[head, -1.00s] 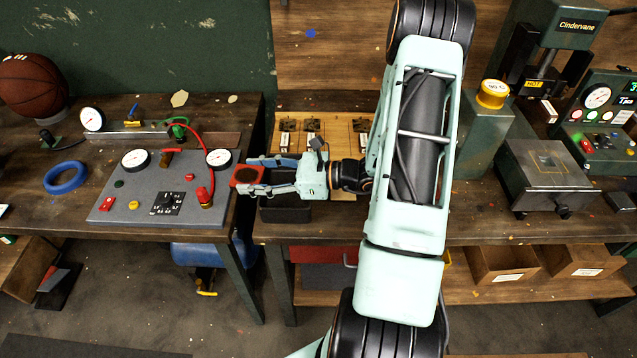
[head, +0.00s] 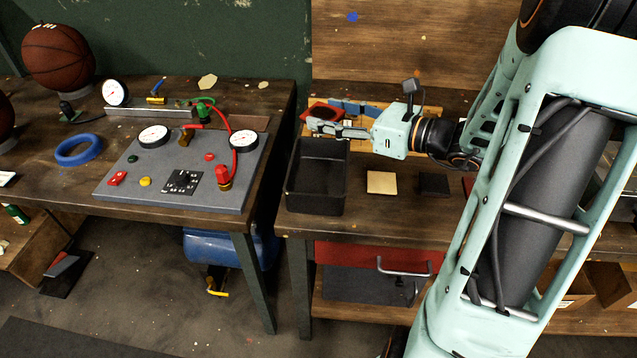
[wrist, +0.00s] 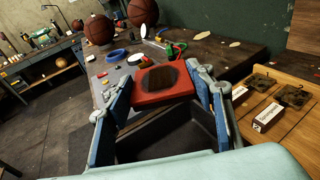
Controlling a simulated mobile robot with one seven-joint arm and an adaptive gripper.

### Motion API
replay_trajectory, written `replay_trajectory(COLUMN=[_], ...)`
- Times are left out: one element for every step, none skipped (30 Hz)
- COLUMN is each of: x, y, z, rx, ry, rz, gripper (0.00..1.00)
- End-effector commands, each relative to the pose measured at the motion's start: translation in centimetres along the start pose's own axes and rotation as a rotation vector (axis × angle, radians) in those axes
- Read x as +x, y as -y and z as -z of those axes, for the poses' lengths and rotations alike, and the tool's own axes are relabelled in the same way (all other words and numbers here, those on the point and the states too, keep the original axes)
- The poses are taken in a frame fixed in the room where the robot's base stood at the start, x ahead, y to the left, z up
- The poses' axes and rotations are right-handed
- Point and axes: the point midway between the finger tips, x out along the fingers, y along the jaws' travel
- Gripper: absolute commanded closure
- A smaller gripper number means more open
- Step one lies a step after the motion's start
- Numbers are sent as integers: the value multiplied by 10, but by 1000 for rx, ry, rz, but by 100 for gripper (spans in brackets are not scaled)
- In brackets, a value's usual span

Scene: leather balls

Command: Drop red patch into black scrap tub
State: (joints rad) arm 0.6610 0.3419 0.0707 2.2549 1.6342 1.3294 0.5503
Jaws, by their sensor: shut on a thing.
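The red patch (head: 322,110) is a flat red square with a dark oval middle. My gripper (head: 328,118) is shut on it, with one finger at each side. The wrist view shows the patch (wrist: 150,99) held between the blue-lined fingers (wrist: 165,98). The black scrap tub (head: 314,203) is an open box at the bench's left front corner. In the head view the patch appears just beyond the tub's far rim, above the bench. The tub's floor is partly visible and looks empty.
A tan square (head: 382,182) and a dark square (head: 434,184) lie right of the tub. A wooden board with small parts (wrist: 262,115) lies behind. The left bench carries a grey gauge panel (head: 150,193), a blue ring (head: 78,150) and a basketball (head: 58,56). A gap separates the benches.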

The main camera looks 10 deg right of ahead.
Motion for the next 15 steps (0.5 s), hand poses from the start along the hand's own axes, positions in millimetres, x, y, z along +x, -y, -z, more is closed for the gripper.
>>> replay_trajectory(x=[0, 1, 1, 2, 2, 3, 3, 4, 4, 5, 6, 6, 7, 7, 8], y=[0, 0, 0, 0, 0, 0, 0, 0, 0, 0, 0, 0, 0, 0, 0], z=[3, 5, 8, 11, 14, 18, 21, 25, 30, 34, 37, 42, 46, 48, 52], rx=[0, 1, 1, 1, 1, 1, 1, 1, 1, 1, 1, 1, 0, 0, 0], ry=[0, 0, 0, 0, 0, 0, 0, 0, 0, 0, 0, 0, 0, 0, 0], rz=[0, 0, 0, 0, 0, 0, 0, 0, 0, 0, 0, 0, 0, 0, 0], gripper=[74, 74, 74, 74, 74, 74, 74, 74, 74, 74, 74, 74, 74, 74, 74])
